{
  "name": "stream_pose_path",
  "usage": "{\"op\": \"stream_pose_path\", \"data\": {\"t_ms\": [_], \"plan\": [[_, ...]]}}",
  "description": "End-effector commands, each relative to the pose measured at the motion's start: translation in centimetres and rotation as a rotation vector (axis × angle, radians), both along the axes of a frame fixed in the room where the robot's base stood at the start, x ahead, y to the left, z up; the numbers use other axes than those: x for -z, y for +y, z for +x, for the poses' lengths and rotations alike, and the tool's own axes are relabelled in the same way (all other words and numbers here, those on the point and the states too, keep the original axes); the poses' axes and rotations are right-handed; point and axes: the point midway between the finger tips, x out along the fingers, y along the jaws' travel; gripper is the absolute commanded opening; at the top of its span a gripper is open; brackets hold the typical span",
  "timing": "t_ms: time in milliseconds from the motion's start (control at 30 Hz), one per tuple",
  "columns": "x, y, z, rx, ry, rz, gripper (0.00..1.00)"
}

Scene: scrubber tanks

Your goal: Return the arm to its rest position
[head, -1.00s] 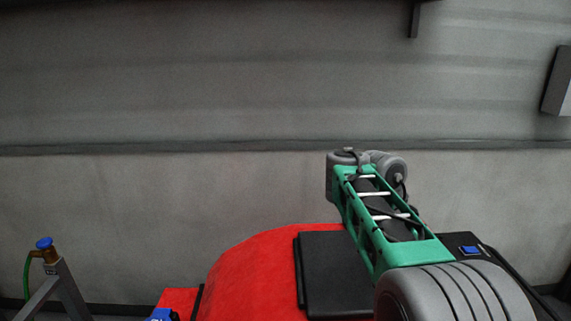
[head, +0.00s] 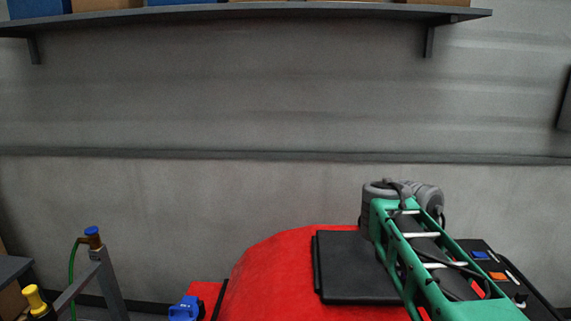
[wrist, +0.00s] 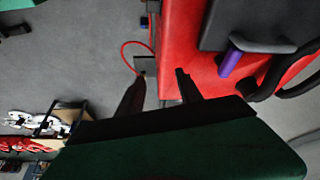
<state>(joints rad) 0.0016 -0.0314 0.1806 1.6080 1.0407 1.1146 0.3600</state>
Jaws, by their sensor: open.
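My arm, a green frame with grey joints, reaches in from the lower right of the head view. It stands in front of a red scrubber machine (head: 275,270) with a black lid (head: 350,270). My gripper is out of sight there. In the wrist view my gripper (wrist: 161,73) shows two dark fingers spread apart with nothing between them. The red scrubber body (wrist: 185,35) lies beyond the fingers, with a black part and a purple-blue cylinder (wrist: 230,62) at the right.
A wall shelf (head: 260,13) with boxes runs along the top. A stand (head: 108,275) with a blue-capped tap and green hose is at lower left, near a yellow-topped item (head: 34,297). The wrist view shows grey floor (wrist: 70,60), a red hose (wrist: 128,45) and a cluttered rack (wrist: 65,115).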

Motion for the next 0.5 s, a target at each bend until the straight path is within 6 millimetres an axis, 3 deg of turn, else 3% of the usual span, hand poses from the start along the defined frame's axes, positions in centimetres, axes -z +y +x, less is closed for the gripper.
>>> {"op": "stream_pose_path", "data": {"t_ms": [267,367,500], "plan": [[1.9,2.8,-2.1,-0.418,0.019,0.001,0.43],[3.6,5.1,-3.5,-0.639,0.022,0.002,0.43],[7.2,10.3,-6.7,-1.019,0.007,0.009,0.43]]}}
